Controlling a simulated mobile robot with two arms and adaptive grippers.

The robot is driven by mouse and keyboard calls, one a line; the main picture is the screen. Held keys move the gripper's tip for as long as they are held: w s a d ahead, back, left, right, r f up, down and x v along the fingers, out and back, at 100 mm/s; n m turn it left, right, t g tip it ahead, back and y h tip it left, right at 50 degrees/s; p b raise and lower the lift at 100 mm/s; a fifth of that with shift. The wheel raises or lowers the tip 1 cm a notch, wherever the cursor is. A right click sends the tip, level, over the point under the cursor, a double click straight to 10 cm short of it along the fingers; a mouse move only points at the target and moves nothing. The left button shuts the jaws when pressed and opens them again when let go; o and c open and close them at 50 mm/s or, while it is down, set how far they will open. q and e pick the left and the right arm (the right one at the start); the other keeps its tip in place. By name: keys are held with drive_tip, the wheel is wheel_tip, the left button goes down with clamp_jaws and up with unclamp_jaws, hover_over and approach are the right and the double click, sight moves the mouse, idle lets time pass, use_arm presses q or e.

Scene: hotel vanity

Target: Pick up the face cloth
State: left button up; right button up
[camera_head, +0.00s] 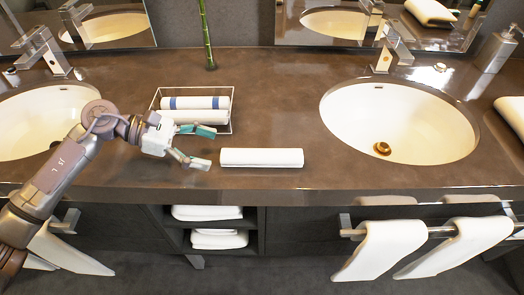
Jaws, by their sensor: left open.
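A rolled white face cloth (262,158) lies on the brown counter, near its front edge and between the two basins. More rolled white cloths (195,110), one with blue bands, lie in a wire basket (231,128) behind it. My left gripper (207,147) is open and empty. It is just left of the loose face cloth, in front of the basket, its fingers pointing right. It overlaps the basket's lower left part in the picture. I cannot tell its exact height over the counter. My right gripper is not in view.
A basin (400,125) is on the right and another (40,118) on the left, partly behind my arm. Faucets (390,48) and a soap dispenser (493,50) stand at the back. A green bamboo stalk (207,35) rises behind the basket. Towels (380,250) hang below the counter's front edge.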

sight(236, 155)
use_arm(q)
drive_tip(key=shift+d+f, duration=0.25)
drive_tip(key=shift+d, duration=0.35)
drive_tip(key=shift+w+d+f, duration=0.1)
drive_tip(key=shift+d+f, duration=0.05)
drive_tip(key=shift+d, duration=0.1)
drive_tip(key=shift+d+f, duration=0.1)
drive_tip(key=shift+d, duration=0.1)
drive_tip(key=p+x, duration=0.2)
drive_tip(key=x, duration=0.2)
drive_tip(key=shift+w+d+f, duration=0.15)
drive_tip(key=shift+d+f, duration=0.1)
drive_tip(key=shift+d, duration=0.1)
drive_tip(key=shift+c, duration=0.5)
drive_tip(key=c, duration=1.1)
drive_tip(key=shift+o, duration=0.2)
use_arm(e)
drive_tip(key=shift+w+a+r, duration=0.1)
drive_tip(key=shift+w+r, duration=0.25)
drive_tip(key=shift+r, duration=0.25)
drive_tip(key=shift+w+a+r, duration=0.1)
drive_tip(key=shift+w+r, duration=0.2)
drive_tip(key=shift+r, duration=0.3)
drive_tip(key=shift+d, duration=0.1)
